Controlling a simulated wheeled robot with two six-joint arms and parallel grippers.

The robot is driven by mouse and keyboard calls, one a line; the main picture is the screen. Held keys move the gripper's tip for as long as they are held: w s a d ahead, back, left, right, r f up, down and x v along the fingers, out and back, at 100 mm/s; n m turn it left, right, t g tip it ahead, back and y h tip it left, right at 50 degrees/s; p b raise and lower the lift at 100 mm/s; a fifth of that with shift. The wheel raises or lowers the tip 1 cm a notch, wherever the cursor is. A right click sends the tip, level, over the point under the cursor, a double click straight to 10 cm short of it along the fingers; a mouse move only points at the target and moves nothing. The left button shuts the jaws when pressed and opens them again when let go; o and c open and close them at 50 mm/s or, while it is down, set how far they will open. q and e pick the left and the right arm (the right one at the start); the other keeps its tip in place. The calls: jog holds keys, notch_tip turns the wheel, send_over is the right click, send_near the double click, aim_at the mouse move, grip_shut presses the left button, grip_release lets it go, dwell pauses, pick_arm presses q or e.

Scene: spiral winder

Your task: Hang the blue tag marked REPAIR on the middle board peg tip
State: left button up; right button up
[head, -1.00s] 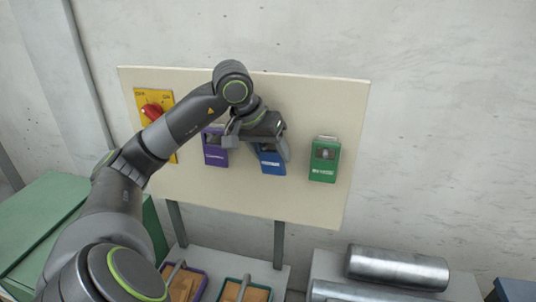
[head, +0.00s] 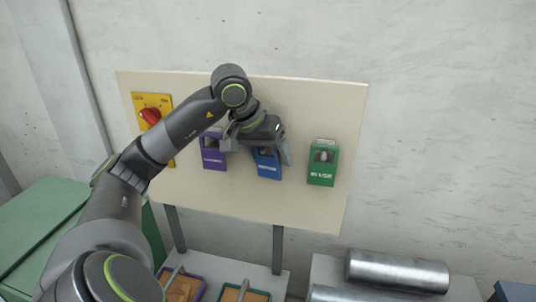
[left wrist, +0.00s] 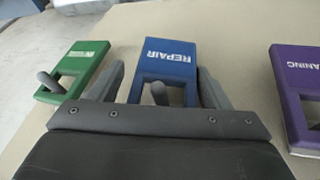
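The blue tag marked REPAIR (head: 268,166) is at the middle peg of the cream board (head: 230,205). In the left wrist view the blue tag (left wrist: 168,60) lies against the board, and the grey middle peg (left wrist: 159,93) shows in its window. My left gripper (head: 260,145) is in front of the tag. Its fingers (left wrist: 160,78) are open, one on each side of the tag, with a clear gap on the left and a very small one, if any, on the right. My right gripper is out of view.
A purple tag (head: 213,152) and a green tag (head: 322,165) hang on pegs either side. A yellow plate with a red knob (head: 151,117) is at the board's left. Metal cylinders (head: 397,270) and trays (head: 243,292) lie below.

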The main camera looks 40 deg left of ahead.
pick_arm(q)
jog(key=shift+o, duration=0.4)
jog(key=shift+r, duration=0.1)
jog(key=shift+s+a+r, duration=0.15)
jog(key=shift+r, duration=0.15)
jog(key=b+v, duration=0.1)
jog(key=v, duration=1.5)
jog(key=shift+s+r, duration=0.25)
jog(key=shift+s, duration=0.05)
jog(key=shift+f, duration=0.1)
